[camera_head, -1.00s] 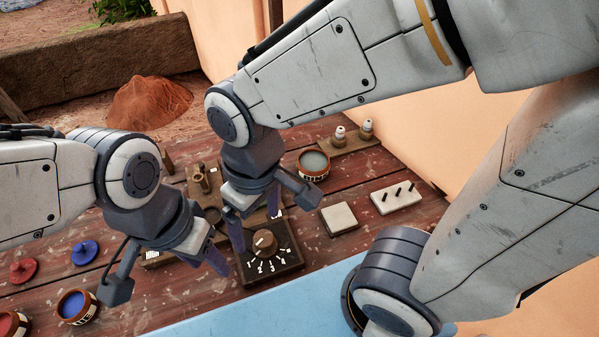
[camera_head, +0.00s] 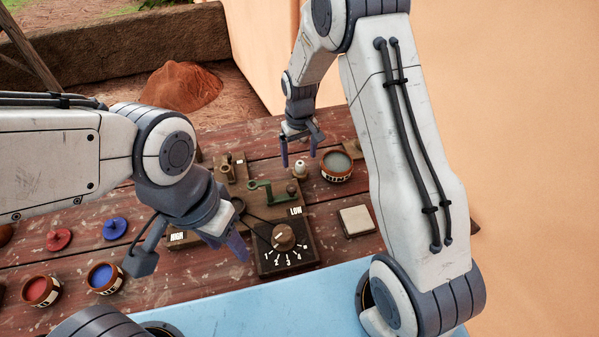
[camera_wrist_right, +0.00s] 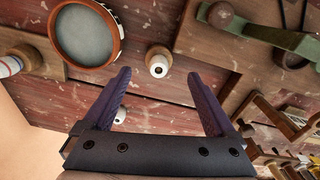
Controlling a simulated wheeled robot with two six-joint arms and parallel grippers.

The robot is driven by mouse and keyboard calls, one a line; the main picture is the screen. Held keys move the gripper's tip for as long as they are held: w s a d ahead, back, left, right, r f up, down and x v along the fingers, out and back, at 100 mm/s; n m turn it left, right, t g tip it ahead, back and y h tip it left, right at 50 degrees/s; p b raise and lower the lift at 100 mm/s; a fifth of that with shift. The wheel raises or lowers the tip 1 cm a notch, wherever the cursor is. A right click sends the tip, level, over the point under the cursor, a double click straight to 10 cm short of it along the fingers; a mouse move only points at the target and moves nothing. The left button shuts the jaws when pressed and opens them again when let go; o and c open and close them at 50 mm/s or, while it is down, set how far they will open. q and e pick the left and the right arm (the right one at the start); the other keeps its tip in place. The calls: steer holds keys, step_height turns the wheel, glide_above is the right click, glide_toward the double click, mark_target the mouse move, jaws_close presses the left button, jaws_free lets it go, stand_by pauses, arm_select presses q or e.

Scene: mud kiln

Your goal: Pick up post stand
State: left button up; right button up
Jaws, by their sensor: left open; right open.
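No part is labelled as the post stand. A small post with a white top (camera_head: 300,168) and brown base stands on the table left of the grey-filled bowl (camera_head: 337,167). In the right wrist view a white-topped post (camera_wrist_right: 158,60) shows from above, between and beyond the fingertips. My right gripper (camera_head: 299,156) is open and empty, above the post in the head view. It also shows in the right wrist view (camera_wrist_right: 162,78), with no visible contact. My left gripper (camera_head: 237,246) is open, beside the numbered dial box.
The dial box (camera_head: 283,245), a wooden board with a green lever (camera_head: 270,190) and a pale square block (camera_head: 356,220) lie nearby. Paint bowls, red (camera_head: 42,290) and blue (camera_head: 104,276), are at left.

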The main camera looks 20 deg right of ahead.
mark_target(300, 164)
steer(key=shift+d+f+p, duration=0.1)
steer(key=shift+f+p, duration=0.7)
steer(key=shift+f, duration=2.15)
steer(key=c, duration=1.2)
